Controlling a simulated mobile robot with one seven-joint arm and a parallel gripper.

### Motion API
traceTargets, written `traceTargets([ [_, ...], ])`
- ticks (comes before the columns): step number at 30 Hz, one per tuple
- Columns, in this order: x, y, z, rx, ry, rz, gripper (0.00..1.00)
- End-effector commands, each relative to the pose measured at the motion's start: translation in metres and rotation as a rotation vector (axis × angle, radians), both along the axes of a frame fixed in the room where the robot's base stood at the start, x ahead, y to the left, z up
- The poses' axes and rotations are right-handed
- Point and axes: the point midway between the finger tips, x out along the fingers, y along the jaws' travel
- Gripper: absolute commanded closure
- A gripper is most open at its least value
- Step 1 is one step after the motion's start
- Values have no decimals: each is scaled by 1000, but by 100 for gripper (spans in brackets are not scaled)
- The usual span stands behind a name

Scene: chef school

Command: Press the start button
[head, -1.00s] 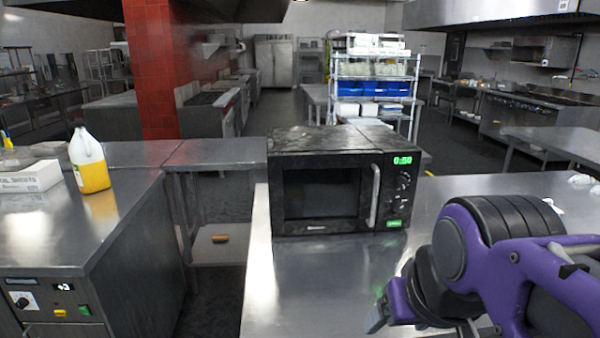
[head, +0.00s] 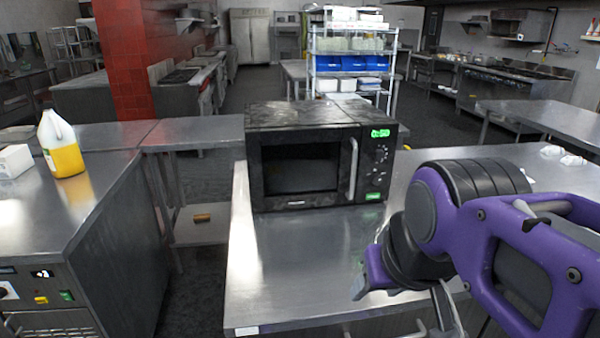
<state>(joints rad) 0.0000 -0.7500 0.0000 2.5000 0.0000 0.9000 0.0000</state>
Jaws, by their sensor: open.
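A black microwave (head: 325,112) stands on a steel counter, with its door shut and its handle upright at the right of the door. Its green display (head: 380,133) appears to read 0:50, with dark knobs below it. A small lit green button (head: 373,197), which looks like the start button, sits at the bottom of the control panel; its lettering is too small to read. My gripper (head: 372,275) is open and empty in front of the microwave, below and nearer than the green button and apart from it. My purple forearm hides part of the gripper and the counter.
The steel counter (head: 275,275) is clear in front of the microwave. Crumpled white items (head: 563,155) lie at its far right. A yellow-filled jug (head: 60,145) and a white box (head: 14,161) stand on the left counter. A wire shelf rack (head: 352,45) stands behind.

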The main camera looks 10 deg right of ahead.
Motion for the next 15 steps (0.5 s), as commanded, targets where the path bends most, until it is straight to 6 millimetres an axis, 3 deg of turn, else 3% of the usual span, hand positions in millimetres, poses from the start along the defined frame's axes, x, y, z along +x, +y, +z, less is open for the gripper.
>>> traceTargets([
  [1,0,0,0,0,0,0,60],
  [8,0,0,0,0,0,0,100],
  [15,0,0,0,0,0,0,100],
])
